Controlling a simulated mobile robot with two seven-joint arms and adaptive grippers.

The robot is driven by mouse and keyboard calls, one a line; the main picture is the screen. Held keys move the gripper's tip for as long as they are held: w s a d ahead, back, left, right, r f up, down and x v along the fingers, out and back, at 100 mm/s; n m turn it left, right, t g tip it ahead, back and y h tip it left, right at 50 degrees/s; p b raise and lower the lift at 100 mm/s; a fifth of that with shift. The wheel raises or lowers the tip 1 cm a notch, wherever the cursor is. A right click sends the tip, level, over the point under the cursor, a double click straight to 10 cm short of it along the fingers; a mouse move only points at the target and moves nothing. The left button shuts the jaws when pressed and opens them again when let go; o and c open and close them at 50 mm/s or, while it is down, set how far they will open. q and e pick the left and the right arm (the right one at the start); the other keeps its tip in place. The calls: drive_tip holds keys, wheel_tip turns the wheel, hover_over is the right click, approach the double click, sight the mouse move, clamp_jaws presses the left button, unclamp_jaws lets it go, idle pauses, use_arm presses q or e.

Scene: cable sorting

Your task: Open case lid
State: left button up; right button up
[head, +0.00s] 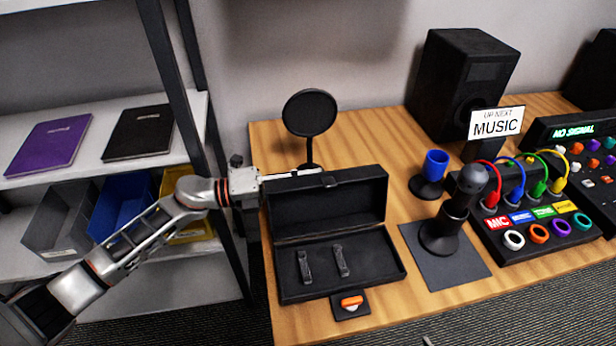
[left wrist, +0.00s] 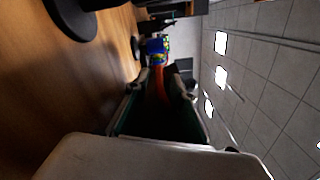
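The black case (head: 332,279) stands on the wooden table with its lid (head: 335,205) raised, close to upright at the back. Two small dark clips (head: 340,260) lie in its base. My left gripper (head: 305,175) reaches in from the left at the lid's upper left edge; part of it is hidden behind the lid. I cannot tell whether it touches the lid. In the left wrist view its fingers (left wrist: 160,82) stand apart with nothing visibly held between them. My right gripper is not in view.
An orange item on a dark pad (head: 351,304) sits in front of the case. A round black pop filter (head: 310,113) stands behind the lid. Shelving (head: 95,150) stands left.

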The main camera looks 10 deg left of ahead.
use_arm(q)
drive_tip(key=shift+r, duration=0.2)
wheel_tip(320, 180, up, 10)
drive_tip(key=shift+f, duration=0.15)
idle(0.4)
idle(0.4)
